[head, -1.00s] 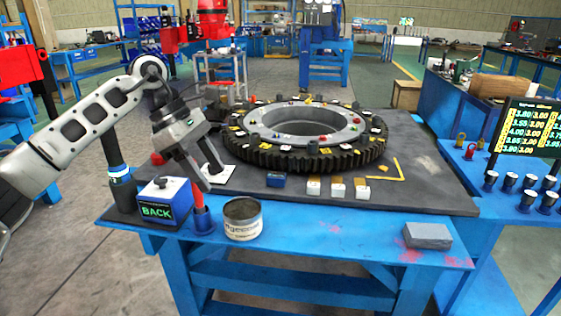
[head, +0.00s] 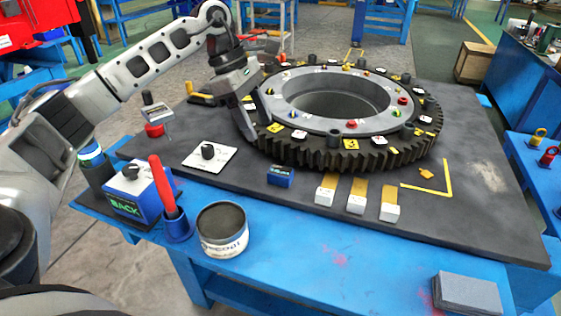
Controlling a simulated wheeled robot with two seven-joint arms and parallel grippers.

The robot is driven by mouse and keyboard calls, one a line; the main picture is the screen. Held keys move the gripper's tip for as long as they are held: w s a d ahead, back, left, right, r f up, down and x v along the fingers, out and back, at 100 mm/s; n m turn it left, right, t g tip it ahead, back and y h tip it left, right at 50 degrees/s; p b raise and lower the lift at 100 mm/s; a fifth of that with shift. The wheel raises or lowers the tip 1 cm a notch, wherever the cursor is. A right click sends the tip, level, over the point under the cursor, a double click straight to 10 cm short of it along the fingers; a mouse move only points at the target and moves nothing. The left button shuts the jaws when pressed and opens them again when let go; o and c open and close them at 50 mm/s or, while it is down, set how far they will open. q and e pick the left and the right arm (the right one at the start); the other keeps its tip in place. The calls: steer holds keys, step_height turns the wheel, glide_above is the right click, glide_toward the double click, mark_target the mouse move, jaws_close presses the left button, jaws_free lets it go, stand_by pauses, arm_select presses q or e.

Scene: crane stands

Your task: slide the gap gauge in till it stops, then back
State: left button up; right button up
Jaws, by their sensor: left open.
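A big dark toothed ring (head: 310,152) with a grey inner ring (head: 300,122) lies on the dark table mat. Three white blocks with flat brass-yellow strips lie in a row in front of it: left (head: 325,196), middle (head: 356,204) and right (head: 390,212). They look like gauges, but I cannot tell which piece is the gap gauge. My left gripper (head: 254,125) is open and points down at the ring's left edge, beside its teeth. Whether its fingertips touch the ring I cannot tell, and I see nothing held. My right gripper is out of view.
A white plate with a black knob (head: 208,152), a blue box marked BACK (head: 137,192), a red-handled tool (head: 161,184) in a blue cup and an open can (head: 222,232) stand at the left. A small blue block (head: 281,176) and a grey block (head: 467,293) lie in front.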

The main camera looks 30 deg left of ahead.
mark_target(280, 170)
arm_select(q)
steer(key=p+x, duration=0.1)
steer(key=x, duration=1.1)
steer(key=shift+w+d, duration=0.1)
steer(key=shift+r, duration=0.1)
steer(key=shift+c, duration=0.3)
